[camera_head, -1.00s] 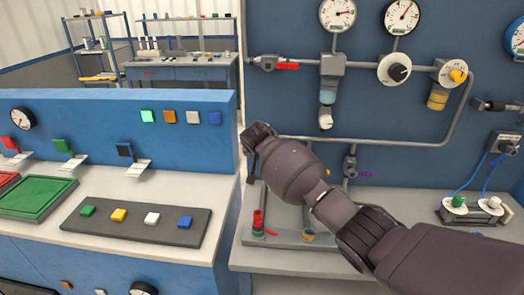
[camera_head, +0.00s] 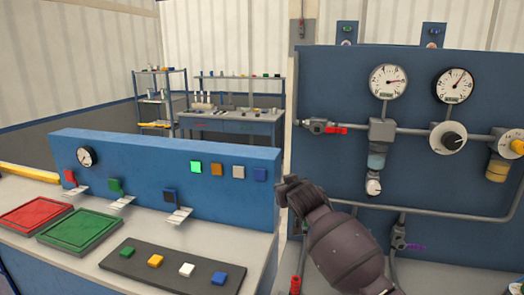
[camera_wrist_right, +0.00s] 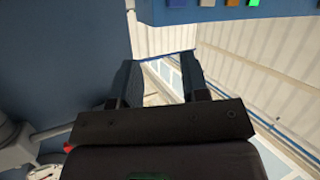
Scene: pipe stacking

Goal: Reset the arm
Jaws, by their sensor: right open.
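My right arm (camera_head: 345,250) rises from the bottom of the head view. Its gripper end (camera_head: 288,187) is beside the gap between the left blue console and the right blue panel; the fingers are small and hard to make out there. In the right wrist view my right gripper (camera_wrist_right: 160,78) shows two dark fingers spread apart with nothing between them. Pale wall and floor show beyond the fingers. My left arm and gripper are not in view.
The console (camera_head: 120,160) has coloured buttons, a red tray (camera_head: 35,216) and a green tray (camera_head: 80,232). The blue panel (camera_head: 410,100) carries pipes and gauges close to my right arm. A far workbench (camera_head: 235,125) and shelf stand behind. The upper middle is free.

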